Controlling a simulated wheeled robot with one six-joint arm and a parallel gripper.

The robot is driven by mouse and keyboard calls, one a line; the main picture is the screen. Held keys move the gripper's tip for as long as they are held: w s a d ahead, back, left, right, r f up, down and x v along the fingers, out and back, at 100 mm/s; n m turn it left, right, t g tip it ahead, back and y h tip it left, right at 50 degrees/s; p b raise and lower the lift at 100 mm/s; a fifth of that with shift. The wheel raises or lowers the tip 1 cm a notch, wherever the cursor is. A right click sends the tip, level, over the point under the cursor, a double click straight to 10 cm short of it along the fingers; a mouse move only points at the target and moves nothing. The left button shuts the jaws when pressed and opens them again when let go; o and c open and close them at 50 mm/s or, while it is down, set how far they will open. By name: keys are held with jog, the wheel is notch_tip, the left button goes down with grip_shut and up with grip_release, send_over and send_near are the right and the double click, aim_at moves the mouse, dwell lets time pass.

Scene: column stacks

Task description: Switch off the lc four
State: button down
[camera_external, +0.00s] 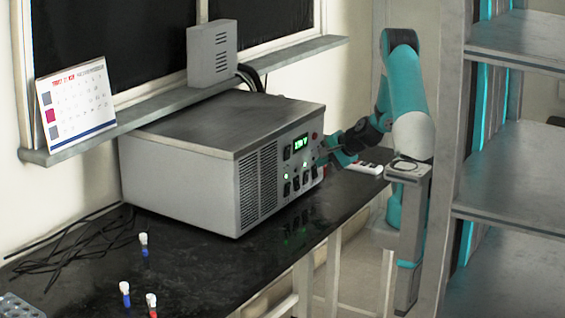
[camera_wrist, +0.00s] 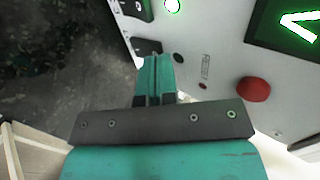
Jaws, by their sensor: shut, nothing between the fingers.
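A grey boxy power unit (camera_external: 215,150) stands on the dark bench, its front panel facing right toward my arm. The panel has a green-lit display (camera_external: 301,143), which shows large in the wrist view (camera_wrist: 297,22), and several black switches (camera_external: 296,183) with small green lights. No label for lc four is readable, so I cannot tell which switch it is. My gripper (camera_wrist: 157,60) is shut and empty, with its tips close to a black switch (camera_wrist: 147,46) on the panel. Whether they touch is unclear. In the external view my gripper (camera_external: 324,157) is at the panel's right side.
A red button (camera_wrist: 253,89) sits on the panel right of my fingers. Small capped tubes (camera_external: 144,250) and black cables (camera_external: 75,243) are on the bench (camera_external: 215,285). A tall shelf (camera_external: 505,130) stands close to my arm's right.

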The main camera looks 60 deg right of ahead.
jog(key=v, duration=1.3)
jog(key=shift+r, duration=0.15)
jog(key=shift+w, duration=0.15)
jog(key=w+a+r+n+g+y+p, duration=0.15)
jog(key=a+n, duration=0.25)
jog(key=a, duration=0.5)
jog(key=w+a+r+n+g+y, duration=0.1)
jog(key=a+r+n+g+y, duration=0.2)
jog(key=a, duration=0.6)
jog(key=w+a+r+n+y+p, duration=0.1)
jog(key=a+r+n, duration=0.3)
jog(key=a, duration=0.5)
jog(key=s+a+r+n+g+p, duration=0.1)
jog(key=s+a+n+g, duration=0.1)
jog(key=s+a+n, duration=0.5)
jog(key=s+a+r+n+g+h, duration=0.1)
jog(key=s+a+r+n+g, duration=0.1)
jog(key=s+a+n, duration=0.5)
jog(key=s+a+g, duration=0.1)
jog(key=s+a, duration=0.1)
jog(key=shift+s+a+g+p, duration=0.3)
jog(key=shift+g+p, duration=0.05)
jog(key=shift+r, duration=0.1)
